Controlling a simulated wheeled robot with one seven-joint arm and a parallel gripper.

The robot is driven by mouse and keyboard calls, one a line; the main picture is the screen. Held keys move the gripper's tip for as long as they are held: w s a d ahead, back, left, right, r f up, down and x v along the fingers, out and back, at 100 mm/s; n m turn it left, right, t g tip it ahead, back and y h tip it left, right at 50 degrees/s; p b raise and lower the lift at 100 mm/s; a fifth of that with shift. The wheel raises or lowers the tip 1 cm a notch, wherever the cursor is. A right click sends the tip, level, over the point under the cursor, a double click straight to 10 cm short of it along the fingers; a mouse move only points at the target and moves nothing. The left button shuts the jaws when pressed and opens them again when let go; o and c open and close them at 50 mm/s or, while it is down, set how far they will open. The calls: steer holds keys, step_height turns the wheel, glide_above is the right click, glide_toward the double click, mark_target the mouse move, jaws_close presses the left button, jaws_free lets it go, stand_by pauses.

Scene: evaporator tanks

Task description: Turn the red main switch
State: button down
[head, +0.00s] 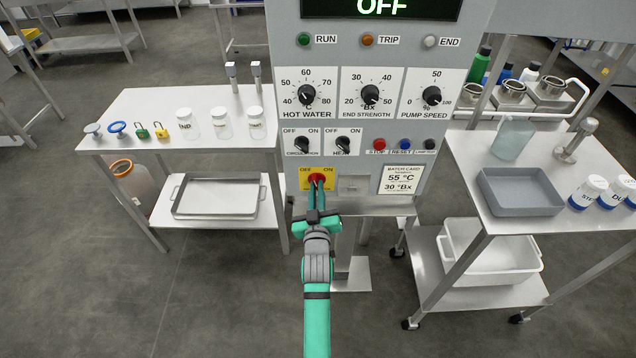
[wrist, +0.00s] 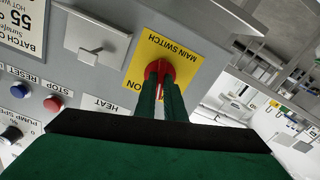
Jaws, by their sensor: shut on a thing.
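The red main switch (head: 317,179) sits on a yellow plate marked OFF and ON, low on the left of the grey control panel. In the wrist view the red switch (wrist: 158,72) shows on the yellow MAIN SWITCH plate (wrist: 165,48). My gripper (head: 317,184) reaches up to the panel from below, and its green fingers (wrist: 161,88) are shut on the switch's handle. The fingers hide part of the handle, so its exact angle is hard to tell. The panel's display (head: 380,7) reads OFF.
Black knobs, indicator lamps and the red STOP button (head: 379,144) are on the same panel. A table with jars and padlocks (head: 142,131) stands on the left. A trolley with a grey tray (head: 520,191) stands on the right. Floor is clear in front.

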steer(key=shift+f, duration=0.1)
steer(key=shift+s+n, duration=0.1)
steer(key=shift+n, duration=1)
steer(key=shift+n, duration=1)
steer(key=shift+n, duration=0.7)
steer(key=c, duration=1.8)
jaws_free()
steer(key=shift+o, duration=0.2)
